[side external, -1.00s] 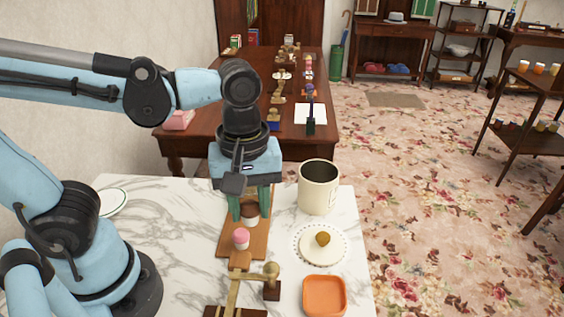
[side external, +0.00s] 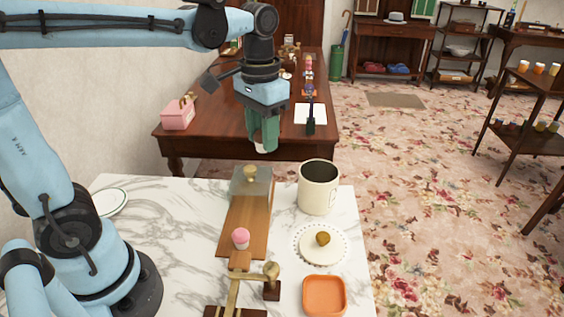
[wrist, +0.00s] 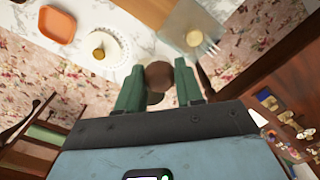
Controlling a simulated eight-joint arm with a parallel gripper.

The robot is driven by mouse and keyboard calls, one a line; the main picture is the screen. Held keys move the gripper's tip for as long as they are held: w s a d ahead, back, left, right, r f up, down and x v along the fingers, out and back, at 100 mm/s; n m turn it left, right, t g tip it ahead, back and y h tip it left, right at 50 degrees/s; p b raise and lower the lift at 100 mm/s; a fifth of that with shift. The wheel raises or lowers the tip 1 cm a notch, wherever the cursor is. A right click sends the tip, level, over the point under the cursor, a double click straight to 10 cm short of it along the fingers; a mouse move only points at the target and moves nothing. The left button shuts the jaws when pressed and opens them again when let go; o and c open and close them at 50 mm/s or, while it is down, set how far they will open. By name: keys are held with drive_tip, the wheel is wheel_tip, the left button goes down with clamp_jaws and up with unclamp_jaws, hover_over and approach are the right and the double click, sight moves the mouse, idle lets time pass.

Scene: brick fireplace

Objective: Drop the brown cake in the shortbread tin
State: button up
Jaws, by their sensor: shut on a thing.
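My gripper (side external: 264,138) is shut on the brown cake and holds it in the air beyond the far edge of the marble table in the side view. In the wrist view the cake's round brown top (wrist: 159,74) sits between the two green fingers. Only a pale bit of the cake shows under the fingers in the side view. A tall cream tin (side external: 318,188) with an open, dark mouth stands at the table's far right, probably the shortbread tin. The gripper is up and to the left of it in the side view. In the wrist view the tin is mostly hidden.
A wooden board (side external: 246,228) holds a pink cake (side external: 240,238) and a see-through block with a gold knob (side external: 250,181). A doily plate (side external: 322,258) with a small golden-brown item, an orange tray (side external: 324,296) and a brass-and-wood device (side external: 236,292) are nearer. A cluttered wooden table stands behind.

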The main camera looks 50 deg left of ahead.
drive_tip(key=w+d+f, duration=0.1)
drive_tip(key=w+d, duration=0.4)
drive_tip(key=w, duration=0.6)
drive_tip(key=shift+n, duration=0.3)
drive_tip(key=shift+w+f, duration=0.1)
drive_tip(key=shift+f, duration=0.05)
drive_tip(key=shift+f, duration=2.95)
drive_tip(key=o, duration=1.1)
